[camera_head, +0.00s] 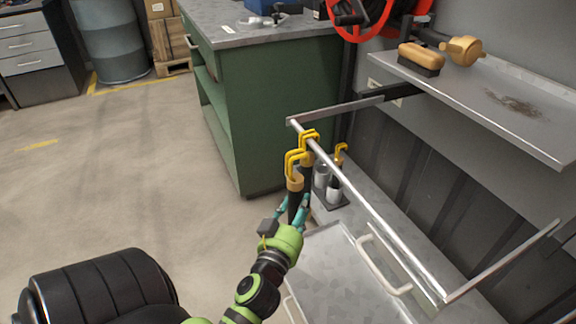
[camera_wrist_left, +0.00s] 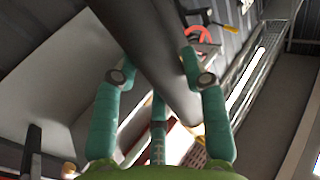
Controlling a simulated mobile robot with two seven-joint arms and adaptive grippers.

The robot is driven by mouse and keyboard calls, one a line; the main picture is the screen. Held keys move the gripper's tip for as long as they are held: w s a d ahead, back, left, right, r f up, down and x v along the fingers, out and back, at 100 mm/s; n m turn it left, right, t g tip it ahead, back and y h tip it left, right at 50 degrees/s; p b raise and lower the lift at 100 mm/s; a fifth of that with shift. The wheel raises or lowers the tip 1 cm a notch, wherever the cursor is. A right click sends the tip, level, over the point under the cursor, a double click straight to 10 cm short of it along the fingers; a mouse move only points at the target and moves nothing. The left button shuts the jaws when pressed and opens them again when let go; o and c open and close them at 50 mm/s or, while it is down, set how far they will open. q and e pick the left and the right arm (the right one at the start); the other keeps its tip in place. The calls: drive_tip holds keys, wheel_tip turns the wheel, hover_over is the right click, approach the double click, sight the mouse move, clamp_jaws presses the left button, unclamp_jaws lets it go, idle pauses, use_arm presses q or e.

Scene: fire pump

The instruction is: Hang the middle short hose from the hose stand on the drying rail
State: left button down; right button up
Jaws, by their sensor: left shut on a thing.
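My left gripper (camera_head: 292,209) is shut on a short black hose (camera_head: 294,200) with a tan collar and a yellow hook (camera_head: 295,160). The hose is roughly upright beside the far end of the drying rail (camera_head: 370,211); I cannot tell if its hook rests on the rail. Just behind it, another short hose (camera_head: 307,170) has its yellow hook (camera_head: 311,136) at the rail. The hose stand (camera_head: 335,203) is behind the rail, with a further yellow hook (camera_head: 341,151) showing there. The left wrist view shows the dark held hose (camera_wrist_left: 150,50) between the fingers. My right gripper is out of view.
A green cabinet (camera_head: 262,110) stands behind the rail's far end. A handled metal surface (camera_head: 340,275) lies below the rail.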

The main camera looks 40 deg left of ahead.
use_arm(q)
drive_tip(key=w+d+f+b, duration=0.1)
drive_tip(key=w+d+b, duration=0.1)
drive_tip(key=w, duration=0.4)
drive_tip(key=shift+w+d+f, duration=0.3)
drive_tip(key=shift+w+d, duration=0.05)
drive_tip(key=shift+d, duration=0.05)
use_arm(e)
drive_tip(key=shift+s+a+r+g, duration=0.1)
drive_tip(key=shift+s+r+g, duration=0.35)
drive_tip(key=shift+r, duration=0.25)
use_arm(q)
drive_tip(key=c, duration=0.6)
unclamp_jaws()
drive_tip(key=shift+f, duration=0.1)
drive_tip(key=shift+s, duration=0.15)
